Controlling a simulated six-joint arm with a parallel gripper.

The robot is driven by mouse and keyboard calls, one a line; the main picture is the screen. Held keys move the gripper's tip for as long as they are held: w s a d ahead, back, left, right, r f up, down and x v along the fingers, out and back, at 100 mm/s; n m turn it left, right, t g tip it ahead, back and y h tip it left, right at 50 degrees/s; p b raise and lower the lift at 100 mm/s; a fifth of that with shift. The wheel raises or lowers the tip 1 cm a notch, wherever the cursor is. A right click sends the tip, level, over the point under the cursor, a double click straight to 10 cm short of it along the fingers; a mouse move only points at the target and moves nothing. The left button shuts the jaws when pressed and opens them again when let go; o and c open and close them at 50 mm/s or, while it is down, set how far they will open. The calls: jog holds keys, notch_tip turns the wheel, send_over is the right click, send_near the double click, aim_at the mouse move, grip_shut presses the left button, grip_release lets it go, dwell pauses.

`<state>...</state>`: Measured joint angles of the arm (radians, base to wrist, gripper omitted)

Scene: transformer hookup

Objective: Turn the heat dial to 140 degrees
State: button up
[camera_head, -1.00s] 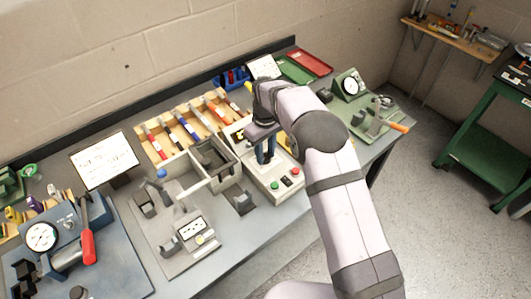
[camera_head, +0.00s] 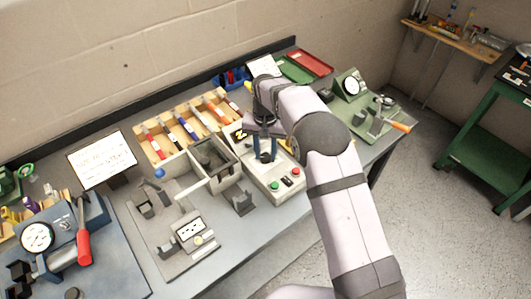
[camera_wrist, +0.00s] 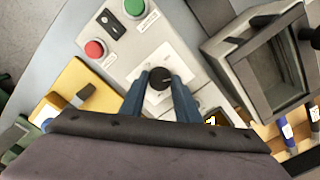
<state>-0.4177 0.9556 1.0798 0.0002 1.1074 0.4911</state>
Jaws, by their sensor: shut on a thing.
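The heat dial (camera_wrist: 158,79) is a round black knob with a light pointer line, on a white plate of a grey control box (camera_head: 262,190). In the wrist view my gripper (camera_wrist: 160,76) has its two blue fingers on either side of the dial, closed on it. In the head view my gripper (camera_head: 266,157) points down at the box, and its fingers hide the dial. The scale around the dial is not readable.
The box also carries a green button (camera_wrist: 134,7), a red button (camera_wrist: 94,49) and a black rocker switch (camera_wrist: 112,24). A grey open bin (camera_head: 214,161) stands close on the left in the head view. A yellow block (camera_wrist: 80,92) lies on the other side.

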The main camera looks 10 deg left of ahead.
aim_at(266, 156)
jog(key=shift+w+r+m, duration=0.1)
jog(key=shift+m, duration=2.2)
jog(key=o, duration=1)
jog(key=shift+o, duration=0.2)
jog(key=shift+r+b, duration=1.35)
jog(key=shift+r, duration=2.3)
jog(key=shift+d, duration=0.1)
